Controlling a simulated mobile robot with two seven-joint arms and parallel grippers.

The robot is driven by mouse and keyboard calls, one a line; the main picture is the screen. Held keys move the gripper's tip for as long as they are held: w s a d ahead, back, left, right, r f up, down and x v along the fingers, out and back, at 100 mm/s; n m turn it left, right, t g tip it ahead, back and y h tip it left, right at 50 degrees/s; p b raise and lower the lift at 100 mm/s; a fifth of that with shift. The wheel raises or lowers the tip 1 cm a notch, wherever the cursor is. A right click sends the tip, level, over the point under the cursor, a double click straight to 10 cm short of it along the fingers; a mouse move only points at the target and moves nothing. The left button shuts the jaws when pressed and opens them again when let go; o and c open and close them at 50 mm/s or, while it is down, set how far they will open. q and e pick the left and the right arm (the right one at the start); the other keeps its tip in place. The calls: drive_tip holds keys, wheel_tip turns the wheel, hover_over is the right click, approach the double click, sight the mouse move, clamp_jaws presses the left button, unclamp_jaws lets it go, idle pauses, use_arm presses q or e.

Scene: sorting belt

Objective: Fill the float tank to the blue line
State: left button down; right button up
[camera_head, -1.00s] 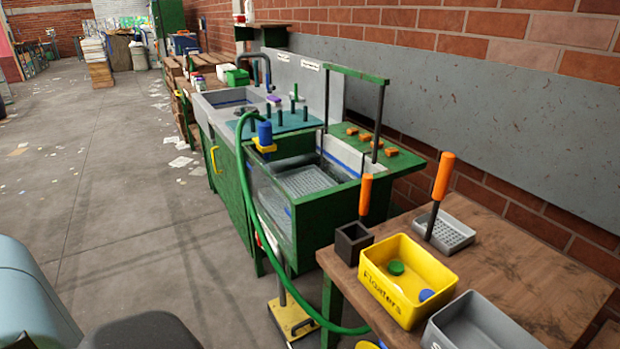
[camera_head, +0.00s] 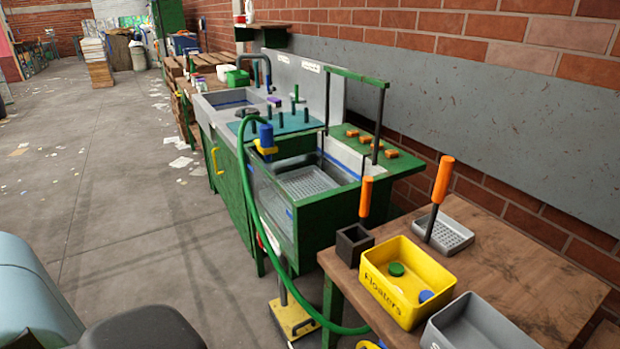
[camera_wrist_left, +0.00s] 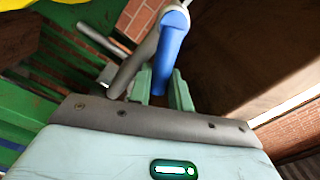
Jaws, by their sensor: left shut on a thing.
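The float tank (camera_head: 330,222) is a green, clear-fronted box with a grey perforated tray (camera_head: 305,183) inside. A blue line (camera_head: 346,166) runs along its inner back wall. I cannot make out a water level. In the left wrist view my left gripper (camera_wrist_left: 160,88) is shut on a blue handle (camera_wrist_left: 170,50) joined to a grey rod. The head view shows part of my left arm but not this gripper. My right gripper is out of view.
A wooden table (camera_head: 500,250) at right carries a yellow Floaters bin (camera_head: 395,305), a grey bin (camera_head: 470,330) and orange-handled tools. A sink (camera_head: 225,105) stands beyond the tank. A yellow-based stand (camera_head: 293,318) is on the floor. The floor at left is mostly open.

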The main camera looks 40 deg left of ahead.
use_arm(q)
drive_tip(key=shift+a, duration=0.15)
drive_tip(key=n, duration=0.1)
drive_tip(key=r+n+p, duration=0.1)
drive_tip(key=n, duration=0.1)
drive_tip(key=shift+w+a+r, duration=0.1)
drive_tip(key=shift+w+a, duration=0.1)
drive_tip(key=shift+a, duration=0.2)
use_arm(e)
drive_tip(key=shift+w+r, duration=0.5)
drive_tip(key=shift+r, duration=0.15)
use_arm(q)
drive_tip(key=n, duration=0.1)
drive_tip(key=a+r+n, duration=0.1)
drive_tip(key=n, duration=0.1)
drive_tip(key=shift+w, duration=0.2)
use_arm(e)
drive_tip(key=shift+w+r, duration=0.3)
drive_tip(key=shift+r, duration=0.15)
